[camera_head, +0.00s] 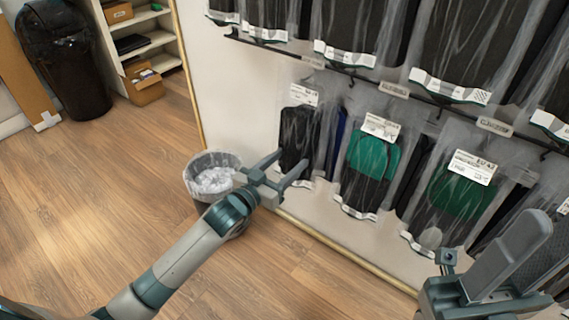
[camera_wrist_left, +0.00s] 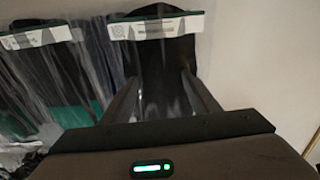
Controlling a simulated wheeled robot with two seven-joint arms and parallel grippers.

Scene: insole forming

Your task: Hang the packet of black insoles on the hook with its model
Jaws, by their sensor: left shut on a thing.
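My left gripper (camera_head: 281,166) is shut on the lower part of a clear packet of black insoles (camera_head: 298,128), at the left end of the lower row on the wall. The packet hangs upright with a white label at its top. In the left wrist view the black insole packet (camera_wrist_left: 167,65) runs between the two fingers, with a white label strip across it. I cannot tell whether its top is on a hook. A model tag (camera_head: 313,62) sits on the rail (camera_head: 345,70) above it. My right gripper (camera_head: 510,250) is at the lower right; its jaw state is unclear.
Packets with green insoles (camera_head: 372,155) (camera_head: 462,195) hang to the right in the same row. More black packets (camera_head: 350,30) hang above. A bin with white waste (camera_head: 212,180) stands on the floor below my left gripper. Open floor lies to the left.

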